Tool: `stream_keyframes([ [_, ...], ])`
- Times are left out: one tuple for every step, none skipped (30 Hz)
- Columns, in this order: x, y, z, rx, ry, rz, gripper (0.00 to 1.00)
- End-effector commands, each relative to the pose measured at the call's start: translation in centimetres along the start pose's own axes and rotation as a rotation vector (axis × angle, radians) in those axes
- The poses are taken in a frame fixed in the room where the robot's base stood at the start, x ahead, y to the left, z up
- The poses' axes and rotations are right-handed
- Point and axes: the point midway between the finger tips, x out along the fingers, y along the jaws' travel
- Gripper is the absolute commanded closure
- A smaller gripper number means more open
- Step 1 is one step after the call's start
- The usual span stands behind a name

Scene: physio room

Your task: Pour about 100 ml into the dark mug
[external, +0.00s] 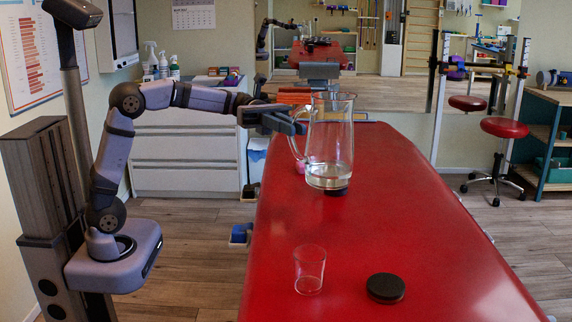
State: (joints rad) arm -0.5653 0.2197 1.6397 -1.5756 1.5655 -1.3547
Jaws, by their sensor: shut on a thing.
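A clear glass jug (331,137) with a little clear liquid in its bottom is upright over the red table, its handle to the left. My gripper (296,122) is shut on the jug at its handle side; the fingertips partly overlap the handle. A small dark object (338,192) shows just below the jug's base, mostly hidden by it; I cannot tell whether it is the dark mug. A flat black disc (386,288) lies at the near right of the table. No dark mug is clearly recognisable.
An empty clear glass (309,269) stands on the red table (400,190), left of the black disc. The table's right side is clear. A red stool (504,128) stands beyond it.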

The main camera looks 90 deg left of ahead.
Motion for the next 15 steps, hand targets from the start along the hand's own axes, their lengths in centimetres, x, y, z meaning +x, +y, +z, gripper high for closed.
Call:
stream_keyframes([
  [-0.2, -0.5, -0.2, 0.013, -0.008, 0.027, 1.00],
  [-0.3, -0.6, -0.4, 0.012, -0.009, 0.046, 1.00],
  [-0.4, -0.7, -0.7, 0.011, -0.011, 0.069, 1.00],
  [-0.5, -0.7, -0.9, 0.011, -0.012, 0.088, 1.00],
  [-0.6, -0.8, -1.2, 0.012, -0.014, 0.105, 1.00],
  [-0.8, -0.8, -1.6, 0.011, -0.015, 0.131, 1.00],
  [-0.9, -0.8, -1.9, 0.011, -0.016, 0.149, 1.00],
  [-1.0, -0.7, -2.2, 0.012, -0.018, 0.168, 1.00],
  [-1.1, -0.6, -2.7, 0.011, -0.020, 0.194, 1.00],
  [-1.2, -0.6, -3.0, 0.011, -0.021, 0.212, 1.00],
  [-1.3, -0.4, -3.5, 0.011, -0.022, 0.233, 1.00],
  [-1.5, -0.3, -4.1, 0.010, -0.024, 0.258, 1.00],
  [-1.6, -0.1, -4.7, 0.009, -0.025, 0.278, 1.00],
  [-1.7, 0.1, -5.2, 0.010, -0.027, 0.297, 1.00],
  [-1.9, 0.4, -6.1, 0.009, -0.028, 0.324, 1.00],
])
